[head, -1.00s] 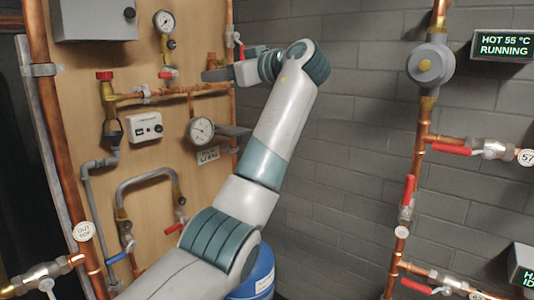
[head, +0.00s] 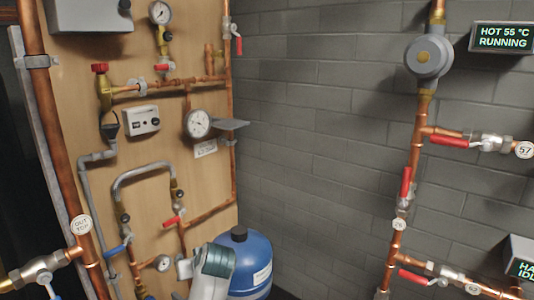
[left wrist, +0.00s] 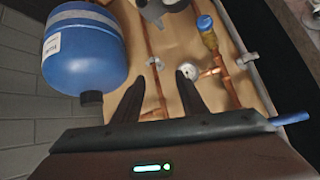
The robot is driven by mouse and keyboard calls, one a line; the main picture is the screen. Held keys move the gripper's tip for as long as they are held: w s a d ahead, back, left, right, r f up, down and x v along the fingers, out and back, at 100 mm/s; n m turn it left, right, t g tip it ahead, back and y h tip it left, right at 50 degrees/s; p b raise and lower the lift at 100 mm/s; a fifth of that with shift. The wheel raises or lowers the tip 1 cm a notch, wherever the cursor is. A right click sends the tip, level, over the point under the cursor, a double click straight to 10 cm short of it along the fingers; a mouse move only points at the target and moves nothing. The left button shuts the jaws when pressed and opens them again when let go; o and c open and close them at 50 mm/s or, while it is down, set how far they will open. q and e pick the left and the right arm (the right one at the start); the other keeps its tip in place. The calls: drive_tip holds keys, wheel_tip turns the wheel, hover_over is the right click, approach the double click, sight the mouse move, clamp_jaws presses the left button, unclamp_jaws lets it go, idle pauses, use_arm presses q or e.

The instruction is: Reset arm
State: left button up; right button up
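My left gripper (left wrist: 158,88) shows in the left wrist view. In the head view only a white and teal part of my arm (head: 213,262) shows at the bottom edge, in front of the blue tank (head: 251,262). I cannot make out the gripper itself there. In the left wrist view the blue tank (left wrist: 85,48) is to the left of the fingers, and a round gauge (left wrist: 187,71) shows near the right fingertip. My right gripper is not in view.
The wooden board (head: 150,60) carries copper pipes, red-handled valves and a dial gauge (head: 198,124). On the right, a copper riser (head: 414,160) bears a grey pump (head: 428,56). The space before the brick wall (head: 315,130) is clear.

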use_arm(q)
drive_tip(key=s+a+f+m+g+h, duration=0.1)
drive_tip(key=s+f+m+h, duration=0.1)
drive_tip(key=s+f, duration=0.8)
drive_tip(key=s+a+f+m+g+h, duration=0.1)
drive_tip(key=s+a+f+m, duration=0.1)
drive_tip(key=s+f, duration=0.85)
drive_tip(key=s+d+m+g+h, duration=0.1)
drive_tip(key=s+m+g+h, duration=0.15)
drive_tip(key=s, duration=2.35)
wheel_tip(320, 180, down, 26)
drive_tip(key=d+f, duration=0.1)
drive_tip(key=s+a+f+m, duration=0.1)
drive_tip(key=s+f, duration=1.3)
drive_tip(key=f, duration=0.3)
drive_tip(key=shift+s+a+f+g, duration=0.25)
drive_tip(key=shift+a+f+g, duration=0.05)
drive_tip(key=shift+a+g, duration=0.05)
